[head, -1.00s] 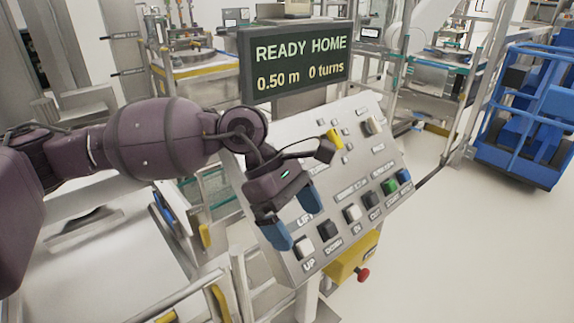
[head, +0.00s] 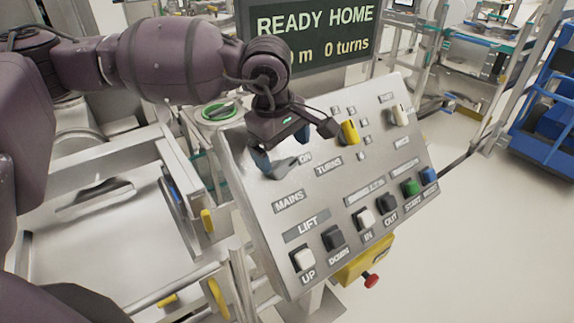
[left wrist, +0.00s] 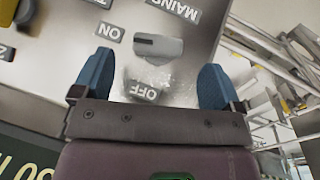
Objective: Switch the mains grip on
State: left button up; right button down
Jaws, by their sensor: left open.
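The mains grip is a grey turning handle on the sloped silver control panel (head: 262,215). In the left wrist view the grip (left wrist: 158,46) shows with ON, OFF and MAINS labels around it, upside down. My left gripper (left wrist: 157,72) is open there, its blue fingers on either side of the grip's near end and apart from it. In the head view my left gripper (head: 281,148) is over the panel's upper left and hides most of the grip. ON shows beside it; OFF is hidden. My right gripper is out of view.
Several push buttons line the panel's lower edge. A display (head: 310,35) reading READY HOME stands behind. A red stop button (head: 371,281) is below.

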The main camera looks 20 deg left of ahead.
aim_at(287, 167)
pick_arm(q)
jog(key=f, duration=0.2)
jog(key=w+f, duration=0.1)
jog(key=f, duration=0.2)
jog(key=shift+d+f, duration=0.2)
jog(key=shift+f, duration=0.15)
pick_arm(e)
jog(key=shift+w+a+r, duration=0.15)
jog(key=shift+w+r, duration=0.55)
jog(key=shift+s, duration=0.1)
pick_arm(q)
jog(key=shift+c, duration=0.7)
jog(key=c, duration=0.8)
jog(key=shift+w+m+g+y, duration=0.1)
jog(key=shift+m+g+y, duration=0.2)
jog(key=shift+m+g, duration=0.2)
jog(key=shift+m+g+b, duration=0.35)
jog(key=shift+m+g, duration=0.05)
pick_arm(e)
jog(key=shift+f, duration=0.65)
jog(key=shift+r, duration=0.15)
